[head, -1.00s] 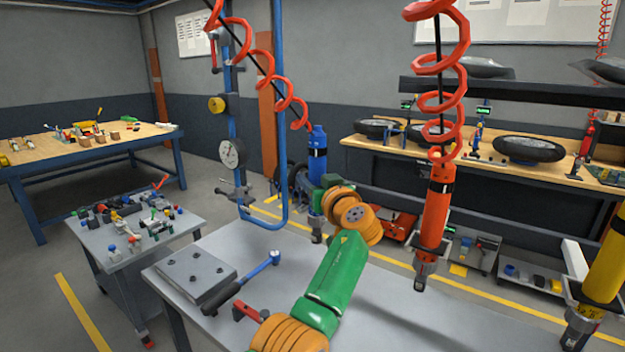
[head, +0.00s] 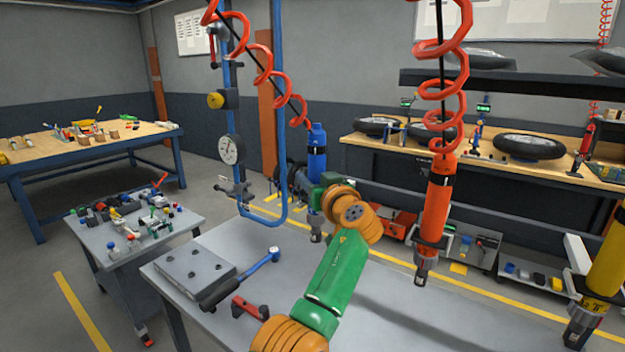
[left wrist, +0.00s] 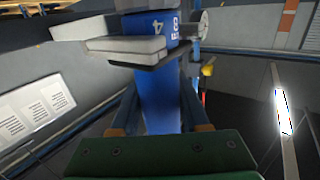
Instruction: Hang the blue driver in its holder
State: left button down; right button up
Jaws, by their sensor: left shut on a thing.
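The blue driver (head: 317,152) hangs upright from a red coiled hose. My left gripper (head: 318,187) is shut on it around its middle, beyond the bench; my own wrist hides part of that grip. In the left wrist view, the blue body (left wrist: 160,110) with white markings stands between my gripper's grey finger pads (left wrist: 135,42). The driver's lower metal end shows below my gripper in the head view. I cannot make out which fitting is the blue driver's holder. My right gripper is in neither view.
An orange driver (head: 437,200) hangs to the right, and a yellow one (head: 608,255) at the right edge. A blue tube frame (head: 282,180) with a gauge stands just left of the blue driver.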

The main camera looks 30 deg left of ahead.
pick_arm(q)
jog(key=shift+f, duration=0.15)
dwell(0.6)
jog(key=shift+c, duration=1.6)
grip_release()
jog(key=shift+s, duration=0.1)
jog(key=shift+s+d+f+b, duration=0.2)
jog(key=shift+d+b, duration=0.2)
jog(key=shift+b, duration=0.25)
jog(key=b+v, duration=0.3)
jog(key=v, duration=0.3)
jog(key=shift+s+r, duration=0.15)
jog(key=shift+r, duration=0.1)
